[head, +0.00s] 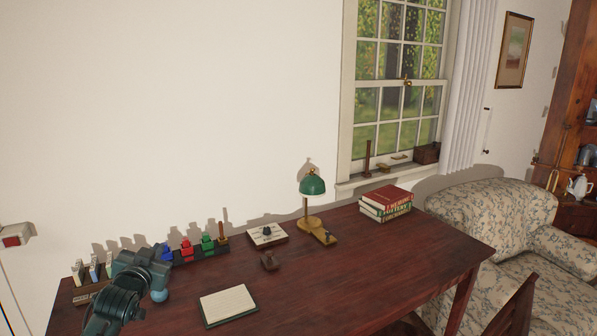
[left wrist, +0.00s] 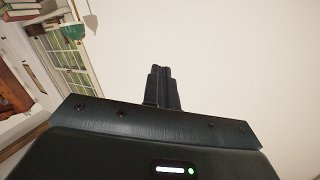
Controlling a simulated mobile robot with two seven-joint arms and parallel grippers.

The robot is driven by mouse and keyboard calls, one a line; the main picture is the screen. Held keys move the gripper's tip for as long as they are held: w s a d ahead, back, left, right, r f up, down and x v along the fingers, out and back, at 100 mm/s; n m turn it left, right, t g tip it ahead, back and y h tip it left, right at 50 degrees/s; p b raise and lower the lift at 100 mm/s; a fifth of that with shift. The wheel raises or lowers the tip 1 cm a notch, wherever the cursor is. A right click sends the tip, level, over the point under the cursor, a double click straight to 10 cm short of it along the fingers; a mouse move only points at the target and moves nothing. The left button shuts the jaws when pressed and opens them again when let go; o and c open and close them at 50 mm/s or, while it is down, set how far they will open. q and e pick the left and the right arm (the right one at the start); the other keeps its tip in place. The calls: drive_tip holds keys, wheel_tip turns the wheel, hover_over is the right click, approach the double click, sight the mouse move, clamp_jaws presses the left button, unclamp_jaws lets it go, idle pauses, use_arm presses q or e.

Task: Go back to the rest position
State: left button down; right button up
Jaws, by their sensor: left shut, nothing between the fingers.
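My left gripper (head: 150,262) shows at the lower left of the head view, over the left end of the dark red wooden desk (head: 345,262). In the left wrist view its two fingers (left wrist: 162,72) are together with nothing between them. They point toward a plain pale wall. My right gripper is in neither view. My left arm and gripper hide part of the desk's left end.
On the desk are a rack with blue, red and green items (head: 188,250), a notepad (head: 228,305), a green lamp (head: 312,186) and stacked books (head: 386,203). A floral armchair (head: 490,215) stands at the right. The desk's right front is clear.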

use_arm(q)
drive_tip(key=s+d+f+g+h, duration=0.1)
drive_tip(key=s+d+f, duration=0.2)
drive_tip(key=s+f, duration=0.2)
drive_tip(key=s+d+f+g+h, duration=0.1)
drive_tip(key=s+d+f, duration=0.3)
drive_tip(key=s+f, duration=0.2)
drive_tip(key=s+d+f+m+g, duration=0.1)
drive_tip(key=s+d+f, duration=0.3)
drive_tip(key=s+f, duration=0.2)
drive_tip(key=shift+h, duration=0.4)
drive_tip(key=s+d+f+g+h, duration=0.1)
drive_tip(key=s+d, duration=0.3)
drive_tip(key=s, duration=0.6)
drive_tip(key=s+d+f+g, duration=0.2)
drive_tip(key=s+d+f, duration=0.2)
drive_tip(key=s, duration=0.6)
drive_tip(key=shift+s+n+h, duration=0.35)
drive_tip(key=shift+n+h, duration=0.05)
